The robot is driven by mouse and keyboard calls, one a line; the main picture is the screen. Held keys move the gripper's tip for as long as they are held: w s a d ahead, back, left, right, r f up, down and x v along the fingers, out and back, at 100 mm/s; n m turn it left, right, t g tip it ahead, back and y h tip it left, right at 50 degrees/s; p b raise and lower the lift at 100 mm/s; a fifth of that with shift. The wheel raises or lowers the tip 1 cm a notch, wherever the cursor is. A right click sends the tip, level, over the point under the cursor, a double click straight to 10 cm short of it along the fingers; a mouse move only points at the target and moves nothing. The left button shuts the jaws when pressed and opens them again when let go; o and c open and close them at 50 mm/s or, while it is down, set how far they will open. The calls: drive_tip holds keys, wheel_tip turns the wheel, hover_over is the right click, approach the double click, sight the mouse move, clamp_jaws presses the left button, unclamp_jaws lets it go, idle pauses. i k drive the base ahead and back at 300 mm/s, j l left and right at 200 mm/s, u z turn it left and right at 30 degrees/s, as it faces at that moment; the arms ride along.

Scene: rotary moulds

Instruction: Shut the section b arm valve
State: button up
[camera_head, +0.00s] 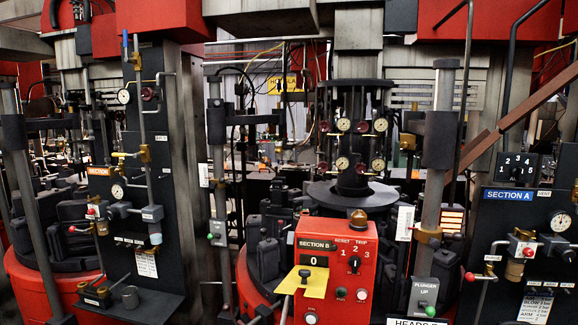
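A red control box (335,268) labelled "SECTION B" stands at the lower middle, with a "0" display, knobs and a yellow plate. I cannot read which is the arm valve, nor tell whether any valve is open or shut. My gripper is not in view.
A dark panel at right has a blue "SECTION A" label (510,195), a gauge (560,221) and red-handled valves. Two grey upright columns (218,190) (436,180) flank the central mould machine. A small shelf (125,300) juts out below the left panel.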

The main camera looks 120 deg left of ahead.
sight(360, 169)
drive_tip(key=l+u, duration=0.15)
drive_tip(key=u, duration=3)
drive_tip(key=i+j+z, duration=0.1)
drive_tip(key=j, duration=0.25)
drive_tip(key=i+j+z, duration=0.15)
drive_tip(key=j, duration=0.25)
drive_tip(key=i+j+z, duration=0.1)
drive_tip(key=i+j, duration=0.15)
drive_tip(key=j, duration=0.15)
drive_tip(key=i+j+z, duration=0.15)
drive_tip(key=j, duration=0.25)
drive_tip(key=i+j+z, duration=0.1)
drive_tip(key=j, duration=0.35)
drive_tip(key=i+j+z, duration=0.15)
drive_tip(key=j, duration=0.25)
drive_tip(key=j+z, duration=0.1)
drive_tip(key=j, duration=0.35)
drive_tip(key=i, duration=0.05)
